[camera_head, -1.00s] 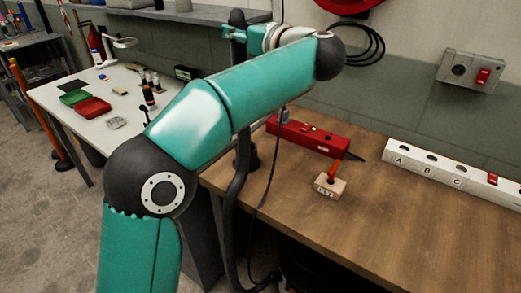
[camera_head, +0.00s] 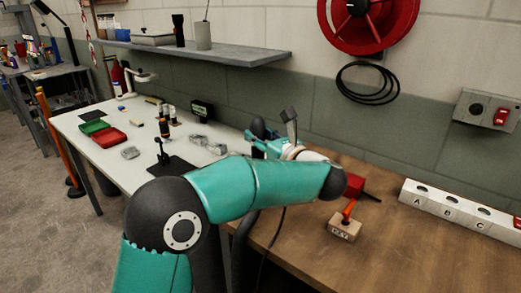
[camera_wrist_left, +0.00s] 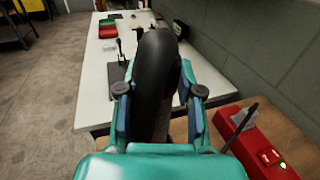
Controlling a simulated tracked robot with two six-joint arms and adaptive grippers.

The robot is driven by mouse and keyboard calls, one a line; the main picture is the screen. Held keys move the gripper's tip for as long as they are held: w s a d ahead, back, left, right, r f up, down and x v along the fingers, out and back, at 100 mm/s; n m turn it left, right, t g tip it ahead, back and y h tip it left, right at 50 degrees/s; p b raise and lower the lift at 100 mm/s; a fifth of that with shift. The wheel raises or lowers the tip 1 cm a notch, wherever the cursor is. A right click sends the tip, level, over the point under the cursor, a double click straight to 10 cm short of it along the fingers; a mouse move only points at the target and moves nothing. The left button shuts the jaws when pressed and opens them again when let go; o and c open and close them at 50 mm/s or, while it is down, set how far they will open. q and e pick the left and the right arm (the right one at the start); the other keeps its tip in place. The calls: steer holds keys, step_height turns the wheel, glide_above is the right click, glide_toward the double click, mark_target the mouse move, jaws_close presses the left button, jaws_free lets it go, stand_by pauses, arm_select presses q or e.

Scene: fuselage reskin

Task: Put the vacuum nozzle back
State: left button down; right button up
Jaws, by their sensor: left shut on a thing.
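My left gripper (camera_head: 262,143) is above the border between the white table and the wooden bench. In the left wrist view its two fingers (camera_wrist_left: 160,95) are closed on both sides of a thick, black, curved tube, which I take for the vacuum nozzle (camera_wrist_left: 158,60). In the head view, part of the black nozzle (camera_head: 258,128) shows beside the fingers; my arm hides its lower part. I cannot make out a holder for the nozzle. My right gripper is not in view.
The white table (camera_head: 87,157) bears red and green trays (camera_head: 110,138) and small tools. The wooden bench (camera_head: 400,265) bears a red box (camera_wrist_left: 255,145), a KEY block (camera_head: 344,229) and a white lettered strip (camera_head: 455,212). A grey shelf (camera_head: 215,55) overhangs the back.

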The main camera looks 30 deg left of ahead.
arm_select(q)
step_height(320, 180, down, 4)
steer(key=shift+r, duration=0.2)
steer(key=shift+f, duration=0.1)
steer(key=c, duration=0.7)
jaws_free()
steer(key=shift+c, duration=0.2)
